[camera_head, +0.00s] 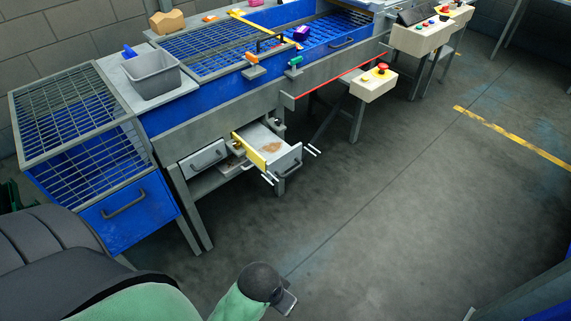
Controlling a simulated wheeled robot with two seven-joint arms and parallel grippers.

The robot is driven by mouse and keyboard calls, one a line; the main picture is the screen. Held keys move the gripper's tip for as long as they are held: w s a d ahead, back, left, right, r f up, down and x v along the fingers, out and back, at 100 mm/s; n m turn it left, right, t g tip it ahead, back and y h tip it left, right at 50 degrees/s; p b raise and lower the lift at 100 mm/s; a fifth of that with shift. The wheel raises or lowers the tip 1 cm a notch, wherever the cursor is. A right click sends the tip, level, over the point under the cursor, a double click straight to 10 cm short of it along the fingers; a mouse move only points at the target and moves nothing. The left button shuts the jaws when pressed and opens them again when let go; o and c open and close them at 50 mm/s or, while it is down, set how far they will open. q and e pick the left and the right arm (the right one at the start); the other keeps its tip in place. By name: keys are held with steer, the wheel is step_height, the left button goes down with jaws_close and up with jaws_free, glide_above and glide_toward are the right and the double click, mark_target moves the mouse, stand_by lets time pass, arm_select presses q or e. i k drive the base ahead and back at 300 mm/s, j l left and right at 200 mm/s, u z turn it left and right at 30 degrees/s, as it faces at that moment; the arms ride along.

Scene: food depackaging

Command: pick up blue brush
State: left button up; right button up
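A small blue piece, likely the blue brush (129,51), shows at the back left rim of a grey tub (152,86). Only its upper part shows; the tub wall hides the rest. The tub stands on a grey ledge at the left of the blue workbench. A green and black part of my own body shows at the bottom, well away from the tub.
A drawer (283,158) with brown bits inside stands open under the bench. A blue bin (128,212) with a grid top stands at the left. A control box (373,84) with a red button sticks out at the bench's right.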

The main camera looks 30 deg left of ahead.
mark_target(128, 52)
steer(key=u, duration=1.75)
steer(key=i+l, duration=0.1)
steer(key=l, duration=0.15)
steer(key=u, duration=0.05)
